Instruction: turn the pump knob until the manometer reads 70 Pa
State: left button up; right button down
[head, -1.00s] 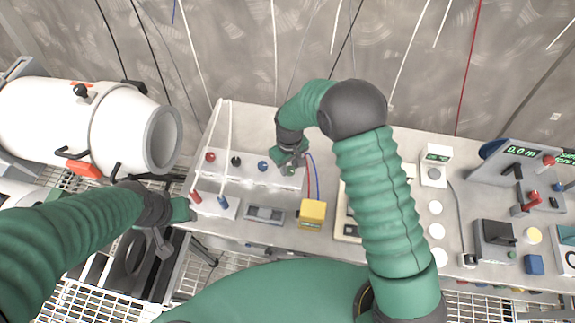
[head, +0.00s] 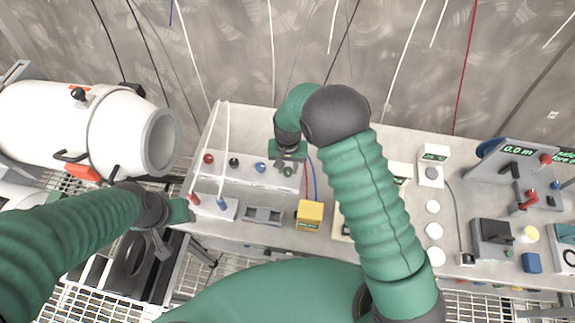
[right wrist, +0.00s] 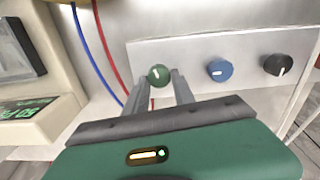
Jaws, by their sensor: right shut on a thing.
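My right gripper (head: 288,163) is at the right end of a pale knob panel (head: 255,180). In the right wrist view its two grey fingers (right wrist: 159,80) stand on either side of a round green knob (right wrist: 158,75) with a white mark, and are shut on it. The knob shows in the head view too (head: 288,172), just under the gripper. A beige device (right wrist: 42,75) with a dark screen and a small lit green display (right wrist: 30,112) shows at left in the wrist view; its digits are not clearly readable. My left gripper (head: 170,228) hangs by the table's left edge; its jaws are unclear.
On the panel are a blue knob (head: 260,167), a black knob (head: 234,162) and a red knob (head: 208,158). A yellow box (head: 310,215) stands in front. White cables and red and blue wires run near the panel. A large white cylinder (head: 130,120) is at the left.

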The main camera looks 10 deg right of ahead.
aim_at(287, 170)
jog(key=shift+s+a+f, duration=0.1)
jog(key=shift+s+f, duration=0.1)
jog(key=shift+s, duration=0.15)
jog(key=c, duration=1.3)
grip_release()
jog(key=shift+o, duration=1.2)
jog(key=shift+r, duration=0.1)
jog(key=shift+w, duration=0.1)
jog(key=shift+w+r, duration=0.1)
jog(key=shift+r, duration=0.05)
notch_tip(287, 170, up, 16)
jog(key=b, duration=0.1)
jog(key=shift+r, duration=0.25)
